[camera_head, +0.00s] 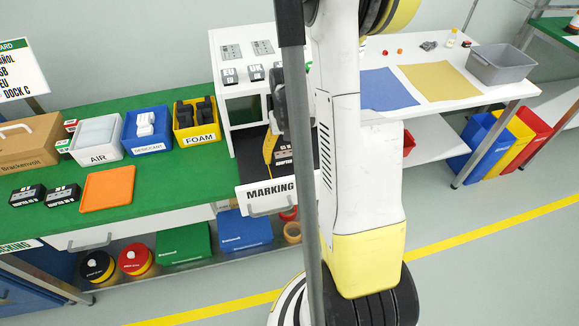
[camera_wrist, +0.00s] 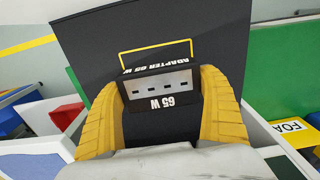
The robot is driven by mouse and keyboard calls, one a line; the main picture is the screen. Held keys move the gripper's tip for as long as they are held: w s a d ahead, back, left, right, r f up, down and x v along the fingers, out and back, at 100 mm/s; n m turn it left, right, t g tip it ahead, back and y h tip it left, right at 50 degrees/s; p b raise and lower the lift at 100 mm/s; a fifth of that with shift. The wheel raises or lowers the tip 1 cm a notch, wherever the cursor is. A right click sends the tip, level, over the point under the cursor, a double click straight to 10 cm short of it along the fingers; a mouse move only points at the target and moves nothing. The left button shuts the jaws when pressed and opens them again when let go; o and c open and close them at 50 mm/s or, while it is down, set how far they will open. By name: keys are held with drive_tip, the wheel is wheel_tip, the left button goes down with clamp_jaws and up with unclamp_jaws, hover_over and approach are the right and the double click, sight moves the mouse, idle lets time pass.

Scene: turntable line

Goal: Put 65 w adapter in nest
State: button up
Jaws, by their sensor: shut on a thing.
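The 65 W adapter (camera_wrist: 158,84) is a black block with a grey socketed face and white lettering that reads upside down in the wrist view. My gripper (camera_wrist: 165,100) has its two yellow fingers closed around its sides. A yellow outline (camera_wrist: 155,50) on the dark surface shows just past the adapter; it looks like the nest, and the adapter hides its near part. Whether the adapter touches the surface is unclear. In the head view, my gripper (camera_head: 273,147) and the adapter (camera_head: 283,151) are over the black-lined drawer marked MARKING (camera_head: 268,194), partly behind my arm.
Two more black labelled blocks (camera_head: 44,195) and an orange tray (camera_head: 107,188) lie on the green bench. AIR (camera_head: 97,157), blue and FOAM (camera_head: 203,138) bins stand behind. Plug blocks (camera_head: 242,74) sit on the white shelf left of my arm. The orange tray looks empty.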

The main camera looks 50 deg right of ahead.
sight(288, 167)
drive_tip(key=shift+f+b, duration=0.8)
drive_tip(key=shift+f, duration=1.15)
drive_tip(key=shift+s, duration=0.1)
drive_tip(key=shift+f, duration=0.2)
drive_tip(key=o, duration=1.1)
drive_tip(key=shift+o, duration=0.2)
drive_tip(key=shift+r, duration=0.15)
